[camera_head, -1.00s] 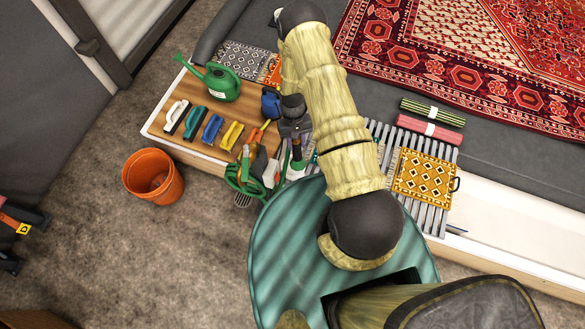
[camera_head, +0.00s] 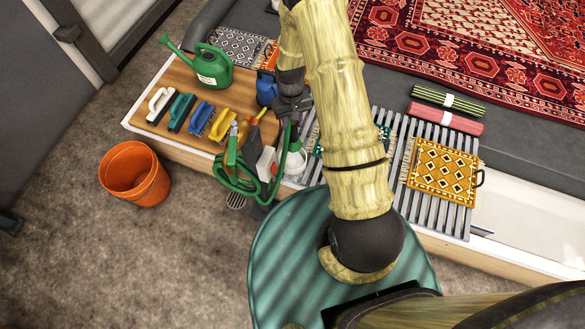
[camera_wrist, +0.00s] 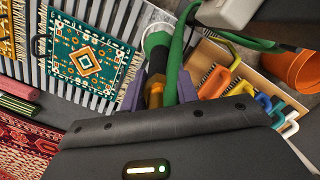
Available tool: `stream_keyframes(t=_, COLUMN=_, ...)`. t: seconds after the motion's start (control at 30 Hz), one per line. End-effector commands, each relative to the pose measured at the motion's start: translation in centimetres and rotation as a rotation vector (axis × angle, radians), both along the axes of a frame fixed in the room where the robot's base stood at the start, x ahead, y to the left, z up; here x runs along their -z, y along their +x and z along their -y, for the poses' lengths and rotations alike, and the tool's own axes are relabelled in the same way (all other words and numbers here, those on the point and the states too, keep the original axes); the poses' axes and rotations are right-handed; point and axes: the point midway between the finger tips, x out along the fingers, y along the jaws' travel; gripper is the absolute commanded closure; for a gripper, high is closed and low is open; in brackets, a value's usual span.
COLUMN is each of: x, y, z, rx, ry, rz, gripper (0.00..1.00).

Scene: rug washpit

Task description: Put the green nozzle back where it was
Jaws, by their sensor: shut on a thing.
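My gripper (camera_wrist: 161,91) is shut on the green nozzle (camera_wrist: 156,42), with a brass-coloured part showing between its purple fingers. In the wrist view the nozzle's green part is beyond the fingers, near a white rim. A green hose (camera_wrist: 175,62) runs close beside the fingers. In the head view my gripper (camera_head: 294,132) is over the front edge of the wooden board, above a white round thing (camera_head: 293,163). The green hose (camera_head: 236,178) hangs in loops over the edge to the left. The fingers and nozzle are small and partly hidden there.
A wooden board (camera_head: 150,125) holds a green watering can (camera_head: 210,68), several coloured brushes (camera_head: 200,117) and a blue jug (camera_head: 267,90). A slatted grate (camera_head: 440,215) with small rugs is right. An orange bucket (camera_head: 134,174) stands on the floor.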

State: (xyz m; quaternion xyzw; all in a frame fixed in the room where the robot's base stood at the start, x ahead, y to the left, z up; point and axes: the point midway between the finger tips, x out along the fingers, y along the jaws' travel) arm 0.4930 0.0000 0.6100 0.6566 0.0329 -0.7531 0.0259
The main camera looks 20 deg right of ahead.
Motion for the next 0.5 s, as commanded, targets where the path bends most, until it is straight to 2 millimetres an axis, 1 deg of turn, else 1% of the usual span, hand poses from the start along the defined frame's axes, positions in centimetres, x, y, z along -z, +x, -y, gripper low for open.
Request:
stream_keyframes(t=0.03, x=1.3, y=0.1, z=0.0, rx=-0.005, ry=0.001, rz=0.011, gripper=0.93)
stream_keyframes(t=0.5, x=4.2, y=0.0, z=0.0, rx=-0.052, ry=0.002, rz=0.099, gripper=0.93)
